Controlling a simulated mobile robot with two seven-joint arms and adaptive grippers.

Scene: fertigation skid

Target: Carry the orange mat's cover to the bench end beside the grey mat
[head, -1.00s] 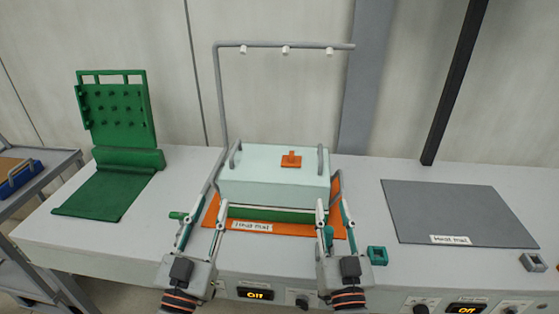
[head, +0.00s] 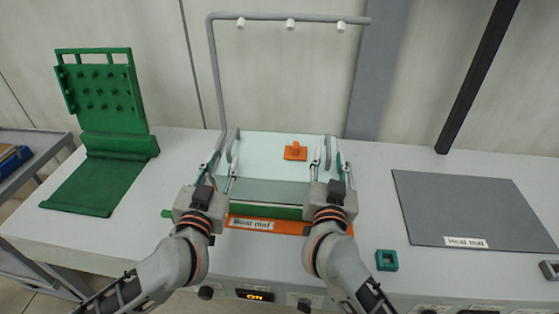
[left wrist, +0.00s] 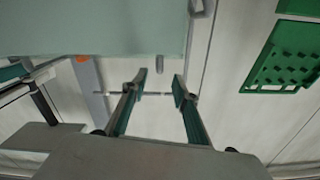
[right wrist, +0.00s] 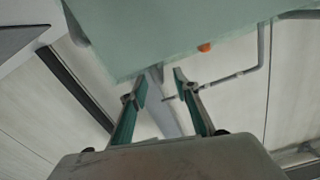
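The cover (head: 270,172) is a pale green box with an orange knob (head: 295,151) on top and a grey handle at each end, the left one (head: 234,146) and the right one (head: 329,150). It sits over the orange mat (head: 290,226), whose front strip shows. My left gripper (head: 217,166) is at the cover's left end and my right gripper (head: 331,166) at its right end. The grey mat (head: 465,205) lies flat at the right.
A grey pipe frame with white nozzles (head: 290,24) stands over the cover. A green folding rack (head: 105,130) stands at the left. A small teal block (head: 387,260) lies near the front edge. Bench between cover and grey mat is clear. A black post (head: 480,75) rises behind.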

